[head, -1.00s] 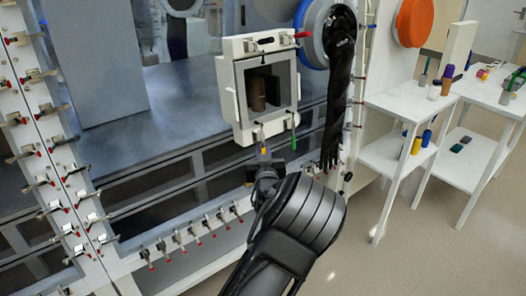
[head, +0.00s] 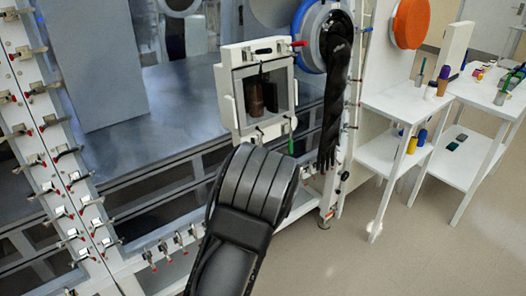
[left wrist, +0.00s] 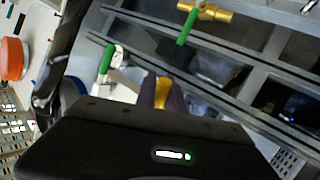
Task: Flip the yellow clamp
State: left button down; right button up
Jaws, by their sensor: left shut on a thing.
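In the left wrist view, my left gripper (left wrist: 162,96) is shut on the yellow clamp (left wrist: 162,90). Only a strip of yellow shows between its two dark fingers. The clamp's far end and whatever it touches are hard to make out. In the head view, my dark arm covers the gripper and the clamp, just below the small pale hatch box (head: 238,110). My right gripper is not in view.
A green handle (head: 291,134) hangs at the hatch's lower right corner. Rows of red-tipped clamps (head: 68,213) line the glovebox frame. A black glove (head: 335,95) hangs from a blue-ringed port. White shelves (head: 393,108) with small items stand at right, above open floor.

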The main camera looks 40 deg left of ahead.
pick_arm(q)
jog(key=shift+s+d+r+n+g+h+p, duration=0.2)
jog(key=shift+d+r+n+g+h+p, duration=0.4)
jog(key=shift+h+p, duration=0.8)
jog(key=shift+s+d+r+n+g+h+p, duration=0.3)
jog(key=shift+d+n+g+h+p, duration=0.5)
jog(key=shift+h+p, duration=0.6)
jog(key=shift+s+d+r+n+g+h+p, duration=0.15)
jog(key=shift+d+r+n+g+h+p, duration=0.6)
jog(key=shift+h, duration=0.95)
jog(key=shift+f, duration=0.2)
jog(key=c, duration=1.4)
grip_release()
jog(key=shift+c, duration=0.2)
jog(key=v, duration=0.7)
jog(key=shift+s+r, duration=0.2)
jog(key=shift+r, duration=0.15)
